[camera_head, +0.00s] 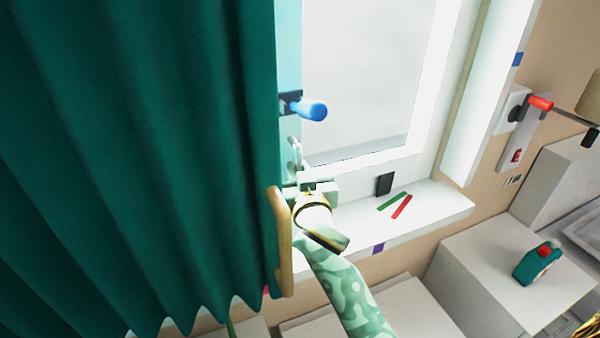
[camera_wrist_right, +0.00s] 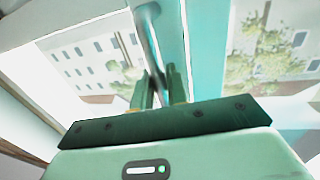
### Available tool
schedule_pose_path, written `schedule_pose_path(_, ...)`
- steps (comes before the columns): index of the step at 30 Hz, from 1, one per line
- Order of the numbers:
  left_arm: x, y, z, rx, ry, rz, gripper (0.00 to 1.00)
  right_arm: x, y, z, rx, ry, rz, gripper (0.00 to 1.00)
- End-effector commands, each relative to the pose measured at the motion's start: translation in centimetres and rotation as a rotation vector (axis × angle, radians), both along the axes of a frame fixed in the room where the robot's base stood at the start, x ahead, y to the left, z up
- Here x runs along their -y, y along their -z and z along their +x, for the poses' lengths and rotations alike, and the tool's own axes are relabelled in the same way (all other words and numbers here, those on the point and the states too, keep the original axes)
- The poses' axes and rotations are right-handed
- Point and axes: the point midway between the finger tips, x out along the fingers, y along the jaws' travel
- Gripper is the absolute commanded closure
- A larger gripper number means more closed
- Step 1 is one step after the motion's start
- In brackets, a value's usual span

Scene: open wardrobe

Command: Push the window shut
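The window (camera_head: 432,70) has a bright pane in a white frame beyond the sill. A light teal upright (camera_head: 289,50), which looks like the edge of the sash, stands beside the green curtain and carries a blue-gripped handle (camera_head: 312,109). A small pale metal handle (camera_head: 295,150) sits lower on it. My right gripper (camera_head: 312,183) is just below that metal handle, close to the teal upright. In the right wrist view a grey bar (camera_wrist_right: 148,35) runs down to the two close-set fingers (camera_wrist_right: 159,75); whether they clamp it is unclear. My left gripper is out of view.
A green curtain (camera_head: 130,150) covers the left side. A green bottle (camera_head: 535,265) stands on a pale box (camera_head: 490,265) at right.

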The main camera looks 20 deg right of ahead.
Motion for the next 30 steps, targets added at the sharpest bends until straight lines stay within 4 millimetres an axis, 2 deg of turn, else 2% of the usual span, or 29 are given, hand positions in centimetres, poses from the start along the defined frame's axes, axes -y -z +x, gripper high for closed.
schedule_pose_path(1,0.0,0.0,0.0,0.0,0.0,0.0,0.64,0.0,0.0,0.0,0.0,0.0,0.0,0.72)
schedule_pose_path(2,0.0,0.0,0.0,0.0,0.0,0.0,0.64,0.0,0.0,0.0,0.0,0.0,0.0,0.67)
schedule_pose_path(19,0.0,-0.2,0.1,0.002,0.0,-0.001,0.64,0.1,0.0,-0.4,0.001,-0.008,-0.002,0.67)
schedule_pose_path(23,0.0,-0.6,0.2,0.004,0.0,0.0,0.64,0.5,-0.2,-2.1,0.003,-0.042,-0.007,0.67)
schedule_pose_path(30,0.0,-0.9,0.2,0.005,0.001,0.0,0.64,-0.3,0.1,-7.5,-0.003,-0.087,0.005,0.67)
